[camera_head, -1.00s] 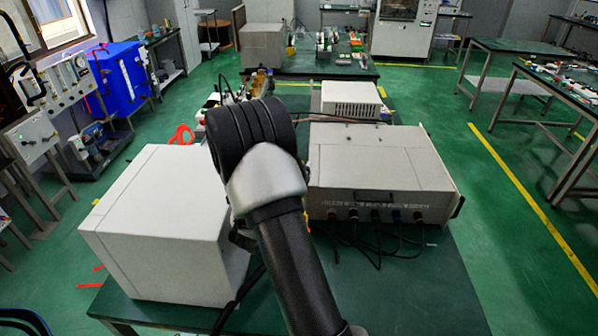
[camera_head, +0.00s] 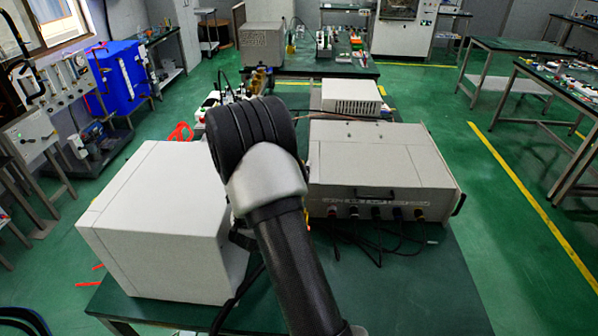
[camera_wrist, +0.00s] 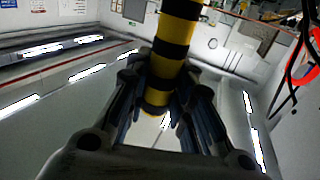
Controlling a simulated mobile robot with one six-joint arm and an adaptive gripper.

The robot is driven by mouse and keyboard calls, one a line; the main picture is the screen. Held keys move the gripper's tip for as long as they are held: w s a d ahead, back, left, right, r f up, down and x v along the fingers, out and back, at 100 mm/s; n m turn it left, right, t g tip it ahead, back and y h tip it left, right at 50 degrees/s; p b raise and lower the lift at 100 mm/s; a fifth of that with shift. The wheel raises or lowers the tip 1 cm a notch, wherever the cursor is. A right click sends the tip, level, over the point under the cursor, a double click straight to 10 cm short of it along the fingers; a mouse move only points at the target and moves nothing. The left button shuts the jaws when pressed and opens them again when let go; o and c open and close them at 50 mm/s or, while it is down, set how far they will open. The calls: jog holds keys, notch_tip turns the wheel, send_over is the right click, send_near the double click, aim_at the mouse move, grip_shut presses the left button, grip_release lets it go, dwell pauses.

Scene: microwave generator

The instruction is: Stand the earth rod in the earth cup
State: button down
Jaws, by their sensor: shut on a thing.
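The earth rod (camera_wrist: 176,45), a rod with yellow and black bands, shows in the wrist view. It runs from the top edge down between my gripper's fingers. My gripper (camera_wrist: 160,105) is shut on the rod. In the head view my own arm covers the middle of the picture and hides the gripper and the rod. I cannot make out the earth cup in either view.
A white box (camera_head: 160,225) stands left of my arm on the green table (camera_head: 430,290). A grey instrument case (camera_head: 380,170) with cables at its front stands to the right. A smaller white unit (camera_head: 351,96) is behind it. The table's front right is bare.

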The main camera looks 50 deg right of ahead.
dwell(0.3)
jog(key=c, duration=1.3)
grip_release()
jog(key=shift+f, duration=0.1)
notch_tip(320, 180, up, 10)
jog(key=shift+r, duration=0.1)
